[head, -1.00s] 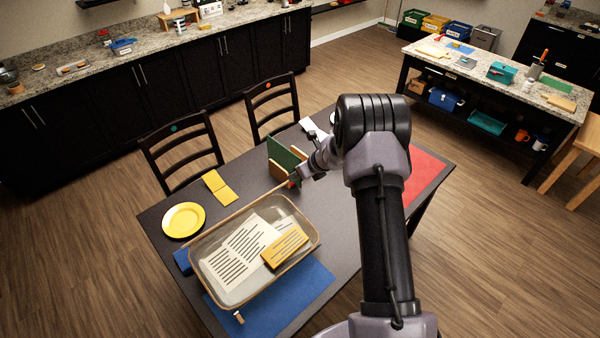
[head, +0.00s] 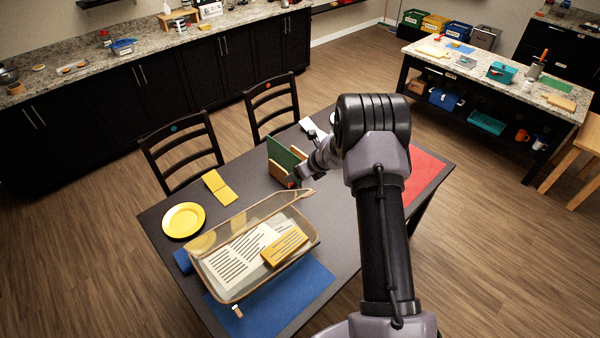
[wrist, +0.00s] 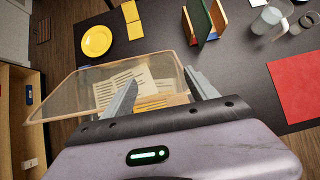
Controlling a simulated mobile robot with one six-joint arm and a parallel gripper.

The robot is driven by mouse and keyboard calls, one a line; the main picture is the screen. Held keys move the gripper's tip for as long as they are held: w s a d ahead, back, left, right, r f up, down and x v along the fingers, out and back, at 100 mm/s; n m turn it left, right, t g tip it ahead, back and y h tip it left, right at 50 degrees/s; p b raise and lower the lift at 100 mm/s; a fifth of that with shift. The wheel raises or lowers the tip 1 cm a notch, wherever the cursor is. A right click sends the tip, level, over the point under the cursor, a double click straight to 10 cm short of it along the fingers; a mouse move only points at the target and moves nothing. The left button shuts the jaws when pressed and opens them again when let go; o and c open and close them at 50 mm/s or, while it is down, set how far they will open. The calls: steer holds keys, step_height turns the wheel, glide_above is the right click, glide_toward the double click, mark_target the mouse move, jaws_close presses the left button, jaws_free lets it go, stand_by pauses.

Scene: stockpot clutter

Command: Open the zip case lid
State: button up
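The zip case (head: 275,272) is a clear case with a tan rim on the dark table. Its see-through lid (head: 240,222) is tilted up from the base, partly open. In the wrist view the lid (wrist: 62,95) slants up at the left. A printed white sheet (head: 232,260) and a yellow striped booklet (head: 285,245) lie inside the case. My gripper (wrist: 160,76) has its two fingers apart, with the case contents seen between them. Contact with the lid cannot be told.
A green panel in a wooden holder (head: 280,152) stands just behind my gripper. A yellow plate (head: 184,220) and yellow folded card (head: 218,187) lie left of it. A blue mat (head: 305,285) lies partly under the case. A red mat (head: 425,172) and clear cup (wrist: 268,20) are right.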

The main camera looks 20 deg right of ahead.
steer(key=v, duration=1.7)
steer(key=shift+s+r, duration=0.2)
steer(key=shift+d, duration=0.1)
